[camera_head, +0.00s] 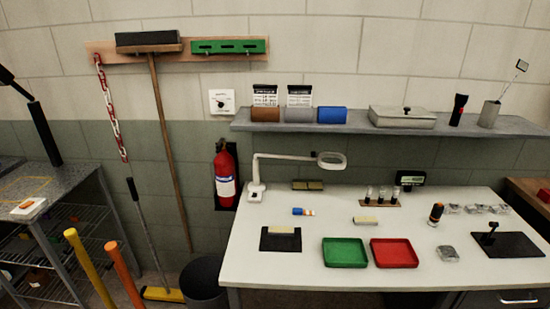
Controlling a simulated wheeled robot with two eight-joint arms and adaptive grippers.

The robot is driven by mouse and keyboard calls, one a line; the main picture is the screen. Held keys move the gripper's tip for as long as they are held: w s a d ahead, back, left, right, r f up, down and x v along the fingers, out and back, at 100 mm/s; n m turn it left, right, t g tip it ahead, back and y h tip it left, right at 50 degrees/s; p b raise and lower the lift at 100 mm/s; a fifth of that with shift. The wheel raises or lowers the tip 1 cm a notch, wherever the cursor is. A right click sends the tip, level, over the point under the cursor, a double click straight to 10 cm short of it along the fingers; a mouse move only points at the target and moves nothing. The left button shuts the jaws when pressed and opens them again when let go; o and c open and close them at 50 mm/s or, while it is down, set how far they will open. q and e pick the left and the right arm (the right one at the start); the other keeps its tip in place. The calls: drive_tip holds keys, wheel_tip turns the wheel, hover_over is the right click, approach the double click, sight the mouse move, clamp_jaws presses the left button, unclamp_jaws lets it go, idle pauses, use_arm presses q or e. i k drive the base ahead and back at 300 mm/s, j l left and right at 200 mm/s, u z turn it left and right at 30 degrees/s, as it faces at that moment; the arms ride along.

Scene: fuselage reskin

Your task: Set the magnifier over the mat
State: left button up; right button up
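The magnifier is a white lamp-style one. Its base (257,192) stands at the back left of the white table, and its jointed arm reaches right to a rectangular lens head (332,160) below the shelf. A black mat (268,245) lies at the front left of the table, with a pale block (284,230) on it. The lens head is behind and to the right of this mat, not above it. A second dark mat (517,247) with a small black stand lies at the far right. Neither of my grippers is in view.
A green tray (345,253) and a red tray (394,253) sit right of the black mat. A blue-and-orange item (303,211) and a pale block (365,220) lie behind them. A wall shelf (390,127) hangs above. A bin (204,283) stands left of the table.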

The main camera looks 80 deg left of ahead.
sight(324, 166)
drive_tip(key=u, duration=2.15)
